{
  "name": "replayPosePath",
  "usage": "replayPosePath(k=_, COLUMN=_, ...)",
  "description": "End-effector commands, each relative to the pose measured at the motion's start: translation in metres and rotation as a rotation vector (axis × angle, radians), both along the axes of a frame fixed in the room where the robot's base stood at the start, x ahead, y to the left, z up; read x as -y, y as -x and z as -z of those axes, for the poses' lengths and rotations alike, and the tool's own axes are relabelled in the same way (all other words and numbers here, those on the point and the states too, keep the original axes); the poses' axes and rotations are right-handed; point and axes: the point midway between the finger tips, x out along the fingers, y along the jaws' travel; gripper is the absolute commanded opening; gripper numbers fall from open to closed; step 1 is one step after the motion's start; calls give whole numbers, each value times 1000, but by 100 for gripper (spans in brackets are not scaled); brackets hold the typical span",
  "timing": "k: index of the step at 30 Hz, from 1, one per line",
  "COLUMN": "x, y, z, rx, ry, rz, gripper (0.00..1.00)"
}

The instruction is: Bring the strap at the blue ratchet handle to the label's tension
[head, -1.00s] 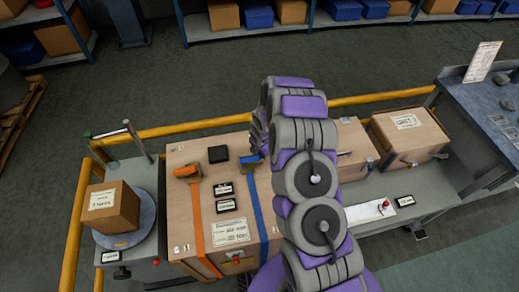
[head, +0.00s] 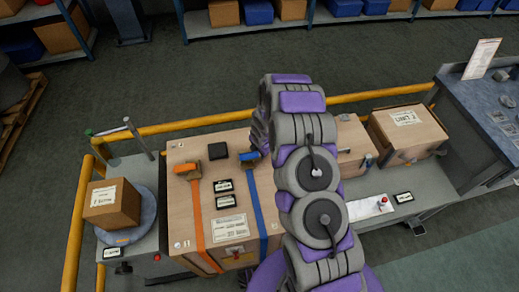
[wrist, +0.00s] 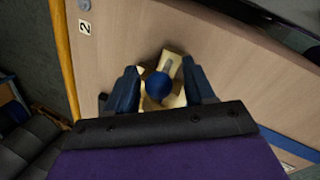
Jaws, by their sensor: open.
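The blue ratchet handle (head: 249,156) sits at the back of the blue strap (head: 257,205), which runs down the wooden crate's top. In the wrist view a round blue knob (wrist: 158,86) stands on cream-coloured pieces against a wooden face. My gripper (wrist: 159,88) is open, one dark finger on each side of the knob. I cannot tell whether either finger touches it. In the head view my arm hides the gripper. A paper label (head: 231,230) lies on the crate between the straps; its text is unreadable.
An orange handle (head: 187,169) and orange strap (head: 198,220) lie left of the blue ones. Two small displays (head: 223,186) and a black block (head: 218,151) sit between them. A yellow rail (head: 200,125) runs behind. A smaller carton (head: 112,204) stands at left.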

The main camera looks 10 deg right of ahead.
Motion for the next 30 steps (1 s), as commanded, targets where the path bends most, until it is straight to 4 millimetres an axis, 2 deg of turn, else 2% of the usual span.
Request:
replayPosePath(k=4, x=0, y=1, z=-6, rx=0, ry=0, rz=0, gripper=53)
replayPosePath(k=8, x=1, y=6, z=-20, rx=0, ry=0, rz=1, gripper=53)
replayPosePath(k=24, x=3, y=33, z=-115, rx=1, ry=0, rz=0, gripper=53)
replayPosePath(k=30, x=3, y=42, z=-144, rx=0, ry=-1, rz=0, gripper=53)
